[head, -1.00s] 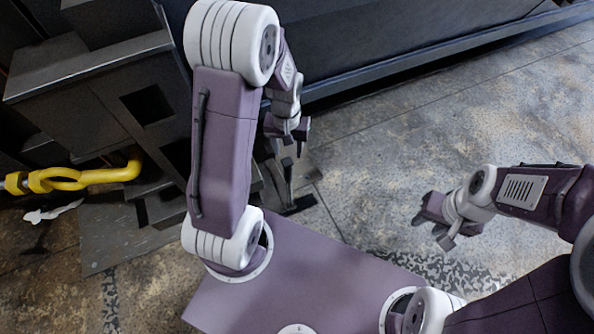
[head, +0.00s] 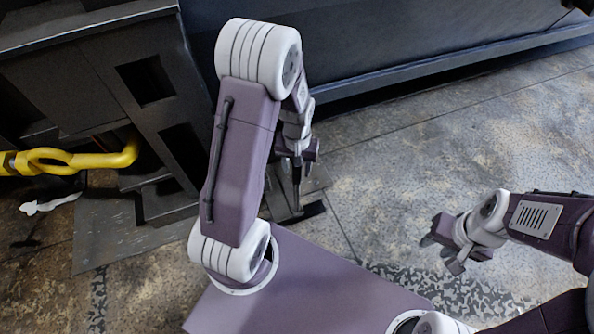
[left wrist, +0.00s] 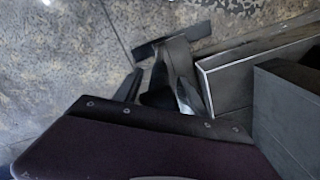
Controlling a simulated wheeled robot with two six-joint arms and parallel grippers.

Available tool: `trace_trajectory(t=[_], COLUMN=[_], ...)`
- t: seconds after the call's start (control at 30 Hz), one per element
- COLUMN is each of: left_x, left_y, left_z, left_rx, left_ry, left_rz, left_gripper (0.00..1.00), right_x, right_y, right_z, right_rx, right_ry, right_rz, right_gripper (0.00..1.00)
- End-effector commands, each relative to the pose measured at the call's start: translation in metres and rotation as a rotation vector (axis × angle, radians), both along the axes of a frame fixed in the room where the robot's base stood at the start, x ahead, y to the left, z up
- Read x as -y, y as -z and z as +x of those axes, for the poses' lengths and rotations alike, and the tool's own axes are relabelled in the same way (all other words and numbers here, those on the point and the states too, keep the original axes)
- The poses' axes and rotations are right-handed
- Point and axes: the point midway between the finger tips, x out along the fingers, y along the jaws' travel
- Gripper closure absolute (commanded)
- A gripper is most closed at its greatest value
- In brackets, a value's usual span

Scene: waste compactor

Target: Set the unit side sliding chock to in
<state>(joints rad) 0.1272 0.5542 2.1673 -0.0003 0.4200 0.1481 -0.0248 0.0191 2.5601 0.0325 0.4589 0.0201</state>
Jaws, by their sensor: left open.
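A dark metal T-shaped piece, which looks like the sliding chock (head: 312,211), lies low by the floor beside the machine. In the left wrist view its crossbar and stem (left wrist: 173,41) show just beyond my fingers. My left gripper (head: 298,165) is open and points down above this piece, its fingers on either side of the stem's line in the wrist view (left wrist: 158,94). I cannot tell whether they touch it. My right gripper (head: 443,250) hangs over bare floor at the right, away from the chock; its jaw gap is unclear.
The dark machine frame (head: 150,80) with square openings stands at the left. A yellow hook (head: 100,160) sticks out of it. A long dark metal wall (head: 420,65) runs across the back. The concrete floor (head: 400,160) at the right is clear.

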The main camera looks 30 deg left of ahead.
Motion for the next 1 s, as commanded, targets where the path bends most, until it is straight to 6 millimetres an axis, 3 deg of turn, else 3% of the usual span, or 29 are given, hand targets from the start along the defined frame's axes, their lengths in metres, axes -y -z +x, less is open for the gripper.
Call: trace_trajectory(t=[0.1,0.27,0.3,1.0], left_x=[0.0,0.0,0.0,0.0], left_y=[-0.0018,-0.0018,-0.0018,-0.0019], left_z=[0.0,0.0,0.0,0.0], left_rx=[0.0,0.0,0.0,0.0], left_ry=[0.0,0.0,0.0,0.0], left_rz=[0.0,0.0,0.0,0.0], left_gripper=[0.51,0.96,1.0,1.0], right_x=[0.0,0.0,0.0,0.0], right_y=[-0.0017,-0.0017,-0.0017,-0.0017], right_z=[0.0001,0.0001,0.0001,0.0001], right_rx=[0.0,0.0,0.0,0.0], right_ry=[0.0,0.0,0.0,0.0], right_rz=[0.0,0.0,0.0,0.0], right_gripper=[0.64,0.64,0.64,0.64])
